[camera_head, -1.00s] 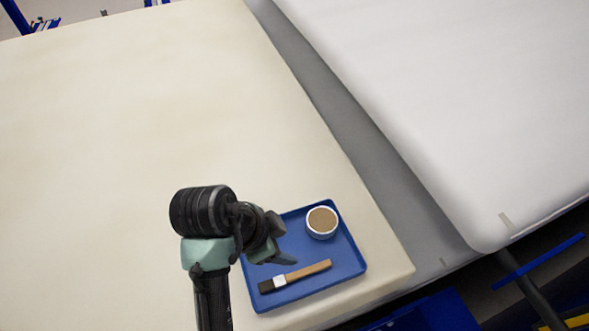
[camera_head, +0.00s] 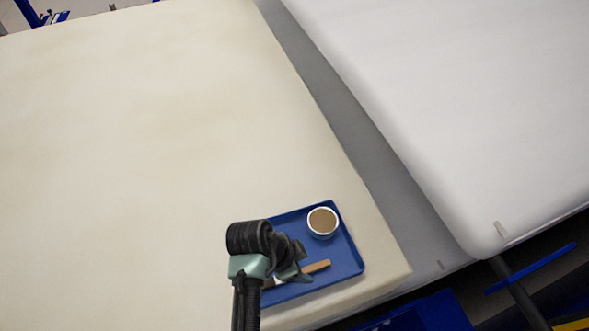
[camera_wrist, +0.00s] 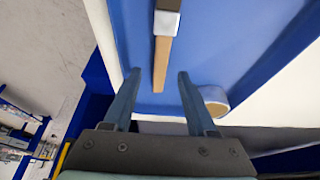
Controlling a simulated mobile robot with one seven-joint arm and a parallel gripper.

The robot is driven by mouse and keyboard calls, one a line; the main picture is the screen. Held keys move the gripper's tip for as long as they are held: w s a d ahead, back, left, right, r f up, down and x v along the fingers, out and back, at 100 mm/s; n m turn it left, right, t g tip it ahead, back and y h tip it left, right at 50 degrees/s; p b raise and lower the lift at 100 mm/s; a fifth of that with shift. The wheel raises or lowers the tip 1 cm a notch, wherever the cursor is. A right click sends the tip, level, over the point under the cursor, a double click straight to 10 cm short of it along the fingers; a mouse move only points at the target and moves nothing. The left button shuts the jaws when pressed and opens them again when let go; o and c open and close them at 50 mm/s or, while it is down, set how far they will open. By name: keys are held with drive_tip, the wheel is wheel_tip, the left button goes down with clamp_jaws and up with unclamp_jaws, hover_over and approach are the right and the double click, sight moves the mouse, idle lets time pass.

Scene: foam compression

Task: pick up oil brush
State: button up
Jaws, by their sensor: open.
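The oil brush lies flat on the blue tray (camera_head: 344,262). In the head view its wooden handle (camera_head: 316,267) shows, while its bristle end is mostly hidden behind my gripper (camera_head: 298,272). In the wrist view the wooden handle (camera_wrist: 161,60) and pale ferrule (camera_wrist: 167,22) point up the picture, and the bristles are largely cut off at the top edge. My gripper (camera_wrist: 157,80) is open and empty, with the end of the handle showing between its two fingers. I cannot tell how high the fingers are above the brush.
A white cup (camera_head: 322,222) with brown contents stands on the tray's far side, close to the right finger in the wrist view (camera_wrist: 214,100). The tray lies near the corner of a cream foam block (camera_head: 150,150). A white block (camera_head: 470,110) lies across a grey gap.

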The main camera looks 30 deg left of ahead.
drive_tip(key=shift+x, duration=0.9)
clamp_jaws()
